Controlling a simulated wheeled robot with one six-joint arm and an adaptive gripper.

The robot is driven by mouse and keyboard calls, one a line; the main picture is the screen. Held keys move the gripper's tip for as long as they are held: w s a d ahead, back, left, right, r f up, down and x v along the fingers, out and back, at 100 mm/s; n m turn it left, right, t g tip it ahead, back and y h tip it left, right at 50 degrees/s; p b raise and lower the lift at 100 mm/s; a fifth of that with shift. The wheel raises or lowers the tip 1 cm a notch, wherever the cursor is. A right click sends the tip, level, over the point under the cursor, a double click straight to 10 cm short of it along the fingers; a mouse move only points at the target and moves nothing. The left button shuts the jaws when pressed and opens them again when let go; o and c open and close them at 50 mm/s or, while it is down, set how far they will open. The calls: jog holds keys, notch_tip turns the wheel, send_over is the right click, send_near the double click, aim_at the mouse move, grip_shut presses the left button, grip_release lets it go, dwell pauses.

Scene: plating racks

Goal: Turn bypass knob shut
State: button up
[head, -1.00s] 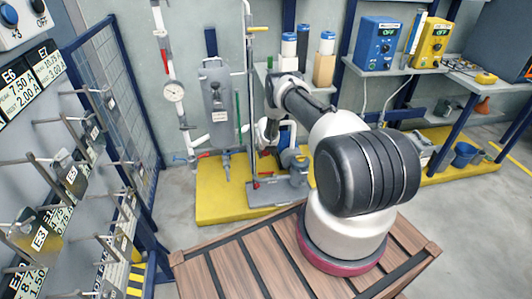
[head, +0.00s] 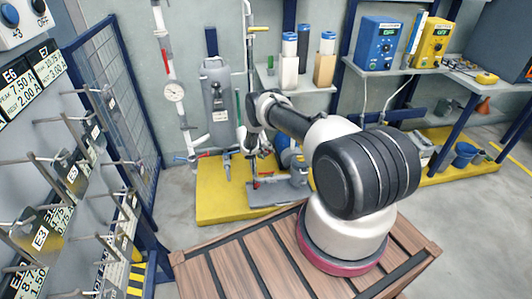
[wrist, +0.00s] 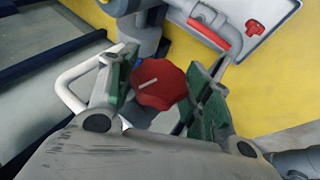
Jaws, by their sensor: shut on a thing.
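The red lobed knob (wrist: 160,86), with a pale line across its face, is between my gripper's two green-padded fingers in the wrist view. My gripper (wrist: 166,84) is shut on this knob. The pale line slants slightly, rising to the right. In the head view my gripper (head: 251,146) is in front of the pipework above the yellow platform. The knob itself cannot be made out there, and my arm hides part of the pipework.
A red lever handle (wrist: 209,32) and a smaller red knob (wrist: 256,28) are near the held knob. A grey tank (head: 217,95) stands left of my gripper. The yellow platform (head: 216,205) carries a pump (head: 297,172). A wire fence (head: 112,95) is at left.

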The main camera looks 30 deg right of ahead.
jog(key=shift+w+r, duration=0.1)
jog(key=o, duration=1)
jog(key=shift+o, duration=0.2)
jog(key=v, duration=1.2)
